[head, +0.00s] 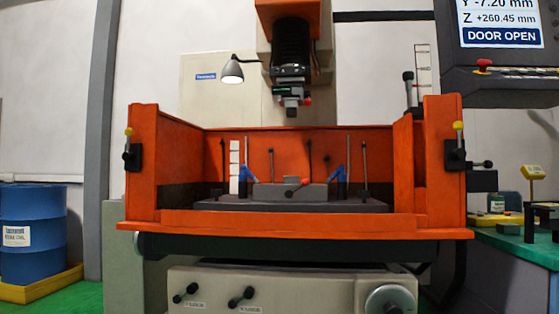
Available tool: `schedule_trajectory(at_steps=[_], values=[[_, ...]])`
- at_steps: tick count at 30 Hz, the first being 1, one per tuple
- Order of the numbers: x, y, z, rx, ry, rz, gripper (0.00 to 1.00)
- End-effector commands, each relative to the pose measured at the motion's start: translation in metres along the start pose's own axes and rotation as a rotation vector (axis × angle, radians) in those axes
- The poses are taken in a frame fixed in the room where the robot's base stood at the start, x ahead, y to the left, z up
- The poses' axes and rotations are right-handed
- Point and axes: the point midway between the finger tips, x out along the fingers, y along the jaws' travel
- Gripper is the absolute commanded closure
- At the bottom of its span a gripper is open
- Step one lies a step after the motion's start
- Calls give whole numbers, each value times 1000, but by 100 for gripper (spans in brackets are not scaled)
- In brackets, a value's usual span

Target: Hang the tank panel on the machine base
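The orange tank (270,143) stands on the machine base (290,284), with left, back and right walls upright. Its front is open above a low orange front ledge (300,223). Black latches with yellow knobs sit on the left (132,155) and right (456,153) front posts. I cannot make out a separate loose tank panel in this view. My gripper is not in view.
Inside the tank, a dark table (290,206) carries a grey block and several upright rods. The orange machine head (290,45) hangs above. A green bench (515,245) and a control screen (500,22) are at right.

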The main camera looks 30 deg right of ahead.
Motion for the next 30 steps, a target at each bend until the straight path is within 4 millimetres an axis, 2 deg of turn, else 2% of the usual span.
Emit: schedule_trajectory(at_steps=[1,11,12,15,20,21,23,30], values=[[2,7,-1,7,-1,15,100],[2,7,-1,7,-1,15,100],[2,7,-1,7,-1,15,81],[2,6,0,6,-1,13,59],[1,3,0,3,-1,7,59],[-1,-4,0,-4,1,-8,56],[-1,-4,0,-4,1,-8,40],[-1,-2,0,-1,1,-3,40]])
